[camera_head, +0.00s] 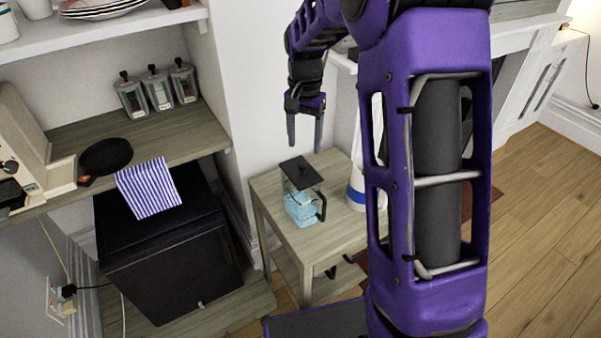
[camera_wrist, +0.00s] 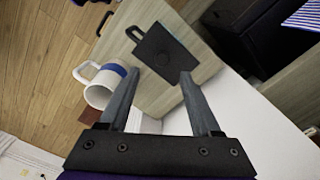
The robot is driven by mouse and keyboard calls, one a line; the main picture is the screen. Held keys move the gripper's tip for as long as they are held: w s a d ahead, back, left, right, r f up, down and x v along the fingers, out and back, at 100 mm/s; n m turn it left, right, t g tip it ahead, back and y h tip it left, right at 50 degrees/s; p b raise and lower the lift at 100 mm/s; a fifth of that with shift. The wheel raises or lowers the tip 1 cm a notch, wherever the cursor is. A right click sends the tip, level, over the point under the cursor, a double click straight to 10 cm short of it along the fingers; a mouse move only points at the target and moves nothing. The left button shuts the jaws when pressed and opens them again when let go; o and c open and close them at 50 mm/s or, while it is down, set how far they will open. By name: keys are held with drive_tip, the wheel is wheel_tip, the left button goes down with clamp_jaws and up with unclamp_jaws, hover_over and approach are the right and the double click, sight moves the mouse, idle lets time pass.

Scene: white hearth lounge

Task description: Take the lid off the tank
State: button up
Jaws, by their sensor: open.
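The tank (camera_head: 301,206) is a clear container with blue contents and a dark handle on its right side. It stands on a small wooden side table (camera_head: 325,245). A flat black lid (camera_head: 301,174) with a small knob covers its top. In the wrist view the lid (camera_wrist: 166,52) shows from above, just beyond the fingertips, and hides most of the tank. My gripper (camera_head: 305,148) is open and empty, pointing down above the lid and apart from it. In the wrist view its two fingers (camera_wrist: 160,76) straddle the near part of the lid in the picture.
A white and blue mug (camera_head: 357,190) stands right of the tank, partly behind my arm; it also shows in the wrist view (camera_wrist: 101,88). A white wall stands behind the table.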

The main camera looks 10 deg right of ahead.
sight(302, 164)
drive_tip(key=f, duration=0.8)
drive_tip(key=shift+a, duration=0.2)
drive_tip(key=shift+r, duration=0.1)
clamp_jaws()
